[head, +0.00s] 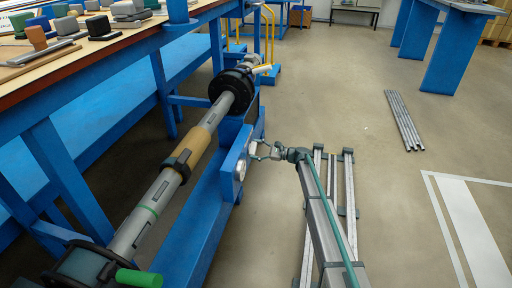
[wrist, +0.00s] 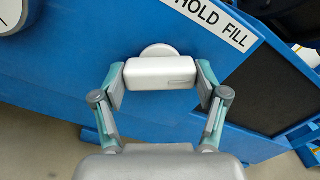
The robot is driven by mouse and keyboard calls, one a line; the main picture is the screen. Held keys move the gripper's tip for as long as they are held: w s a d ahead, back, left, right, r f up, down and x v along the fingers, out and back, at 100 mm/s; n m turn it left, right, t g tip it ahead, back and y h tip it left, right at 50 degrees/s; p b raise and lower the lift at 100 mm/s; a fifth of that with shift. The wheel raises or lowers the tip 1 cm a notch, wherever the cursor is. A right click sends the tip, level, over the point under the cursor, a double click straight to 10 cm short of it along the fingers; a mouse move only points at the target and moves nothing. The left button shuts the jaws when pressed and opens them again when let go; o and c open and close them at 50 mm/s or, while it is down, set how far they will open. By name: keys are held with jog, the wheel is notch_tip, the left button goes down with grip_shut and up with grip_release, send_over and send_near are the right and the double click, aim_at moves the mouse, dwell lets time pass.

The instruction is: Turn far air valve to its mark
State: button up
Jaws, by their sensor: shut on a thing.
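The far air valve shows in the wrist view as a white bar handle (wrist: 161,72) in front of a round white hub (wrist: 158,50) on the blue panel. The bar lies nearly level across the picture. My gripper (wrist: 160,80) has one finger at each end of the bar and is shut on it. In the head view my gripper (head: 264,151) reaches the side of the blue machine frame, and the handle is too small there to make out. A white label (wrist: 217,22) reading "HOLD FILL" is above the handle to the right. I cannot make out a separate mark.
A round white dial (wrist: 12,14) is at the upper left of the wrist view; it also shows in the head view (head: 240,170). The winder shaft (head: 155,205) runs alongside the blue frame (head: 205,225).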

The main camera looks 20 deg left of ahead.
jog(key=shift+n+p, duration=0.4)
jog(key=shift+n, duration=0.9)
jog(key=o, duration=1.2)
jog(key=shift+c, duration=0.2)
jog(key=shift+d, duration=0.1)
jog(key=d, duration=1.2)
jog(key=shift+w, duration=0.45)
jog(key=shift+n, duration=0.3)
